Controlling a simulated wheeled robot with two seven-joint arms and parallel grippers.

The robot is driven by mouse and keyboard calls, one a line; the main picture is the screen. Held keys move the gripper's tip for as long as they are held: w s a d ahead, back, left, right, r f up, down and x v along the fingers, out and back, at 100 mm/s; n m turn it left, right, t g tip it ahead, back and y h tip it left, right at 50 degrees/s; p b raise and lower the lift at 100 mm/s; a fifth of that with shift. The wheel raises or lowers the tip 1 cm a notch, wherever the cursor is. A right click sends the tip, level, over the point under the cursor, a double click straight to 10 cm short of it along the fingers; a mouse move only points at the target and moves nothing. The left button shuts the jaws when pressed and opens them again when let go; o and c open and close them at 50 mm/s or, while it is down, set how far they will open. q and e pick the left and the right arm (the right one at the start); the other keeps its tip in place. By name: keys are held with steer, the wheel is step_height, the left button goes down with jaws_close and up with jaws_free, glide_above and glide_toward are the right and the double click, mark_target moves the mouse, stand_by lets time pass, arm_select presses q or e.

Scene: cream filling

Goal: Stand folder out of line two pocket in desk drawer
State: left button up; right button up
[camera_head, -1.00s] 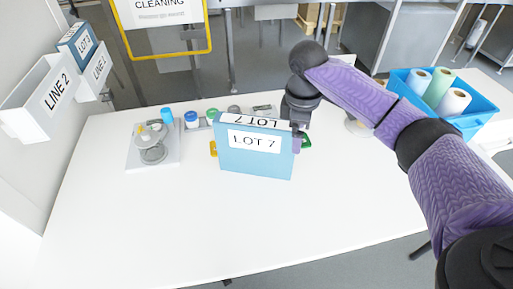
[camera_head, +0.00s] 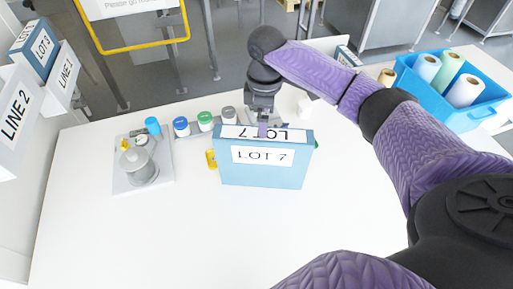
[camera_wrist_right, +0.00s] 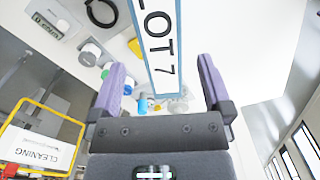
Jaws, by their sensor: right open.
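A blue folder (camera_head: 263,177) labelled LOT 7 stands upright on the white desk in the head view. Its labelled top edge shows in the right wrist view (camera_wrist_right: 158,45). My right gripper (camera_head: 262,128) is over the middle of the folder's top edge, at its far side. In the right wrist view the open jaws (camera_wrist_right: 160,75) are apart, with the folder's end between them and gaps on both sides. The LINE 2 pocket (camera_head: 18,125) is at the left and no folder shows in it. My left gripper is out of view.
A LOT 3 folder (camera_head: 40,45) sits in the LINE 1 pocket (camera_head: 62,82). A scale-like device (camera_head: 140,175), several capped jars (camera_head: 205,121) and a yellow item (camera_head: 211,158) are left of the folder. A blue crate (camera_head: 440,95) holds rolls at right. The desk's front is clear.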

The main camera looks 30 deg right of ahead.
steer(key=b, duration=0.2)
glide_above(263, 160)
steer(key=w+d, duration=0.1)
steer(key=w, duration=0.1)
step_height(263, 160, down, 7)
steer(key=shift+w+d+r, duration=0.1)
steer(key=shift+d+r, duration=0.05)
steer(key=shift+f, duration=0.45)
steer(key=shift+c, duration=1.6)
steer(key=c, duration=0.9)
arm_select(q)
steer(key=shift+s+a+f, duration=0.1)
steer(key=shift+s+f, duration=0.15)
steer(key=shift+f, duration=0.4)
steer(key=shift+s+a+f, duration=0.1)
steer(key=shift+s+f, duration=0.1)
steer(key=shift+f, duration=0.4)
arm_select(e)
jaws_close()
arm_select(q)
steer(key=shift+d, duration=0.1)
arm_select(e)
steer(key=shift+r, duration=0.1)
